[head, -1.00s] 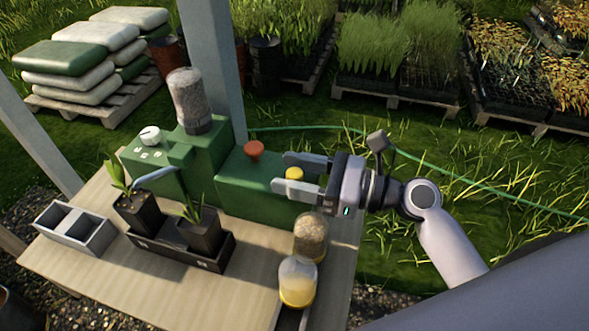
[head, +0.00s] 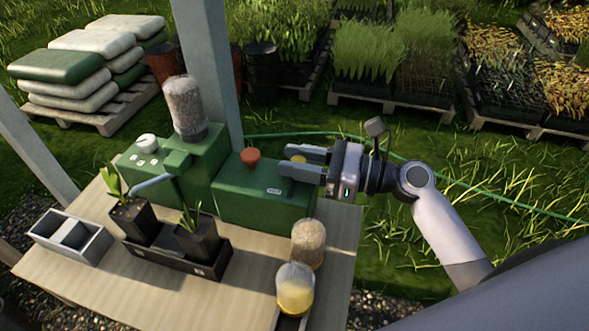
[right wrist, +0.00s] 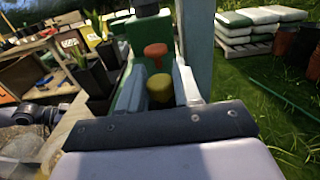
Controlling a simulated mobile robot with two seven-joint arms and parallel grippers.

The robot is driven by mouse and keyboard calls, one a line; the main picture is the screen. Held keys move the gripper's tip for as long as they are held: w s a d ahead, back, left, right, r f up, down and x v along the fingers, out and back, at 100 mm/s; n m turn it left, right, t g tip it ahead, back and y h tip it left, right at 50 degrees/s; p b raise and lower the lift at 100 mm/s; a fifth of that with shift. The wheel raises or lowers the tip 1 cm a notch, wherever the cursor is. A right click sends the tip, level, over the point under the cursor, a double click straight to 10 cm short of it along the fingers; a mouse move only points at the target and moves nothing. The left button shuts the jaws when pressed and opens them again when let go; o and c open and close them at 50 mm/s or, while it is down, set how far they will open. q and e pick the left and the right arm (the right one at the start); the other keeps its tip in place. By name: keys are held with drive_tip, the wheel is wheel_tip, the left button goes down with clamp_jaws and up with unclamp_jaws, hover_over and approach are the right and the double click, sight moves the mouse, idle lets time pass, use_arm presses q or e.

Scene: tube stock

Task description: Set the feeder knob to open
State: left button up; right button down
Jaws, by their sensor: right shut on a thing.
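The green feeder machine (head: 262,206) stands at the back of the wooden table. A yellow knob (head: 298,160) is at the right end of its top. An orange-red mushroom-shaped knob (head: 250,156) stands to its left, and a white round knob (head: 147,143) is on the far-left block. My right gripper (head: 286,161) comes in from the right and is shut on the yellow knob. In the right wrist view the yellow knob (right wrist: 160,86) is between the two fingers, with the orange-red knob (right wrist: 155,52) beyond.
A clear hopper (head: 187,108) rises from the machine. Potted plants stand near a black tray (head: 180,259), with a grey divided box (head: 70,238) to the left. Two jars (head: 309,243) (head: 296,290) stand near the table's right edge. A grey post (head: 212,70) is behind.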

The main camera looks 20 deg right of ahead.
drive_tip(key=shift+w+d, duration=0.15)
drive_tip(key=shift+d, duration=0.05)
drive_tip(key=c, duration=0.9)
unclamp_jaws()
drive_tip(key=shift+w, duration=0.1)
drive_tip(key=v, duration=0.7)
drive_tip(key=shift+b, duration=0.4)
drive_tip(key=shift+d, duration=0.1)
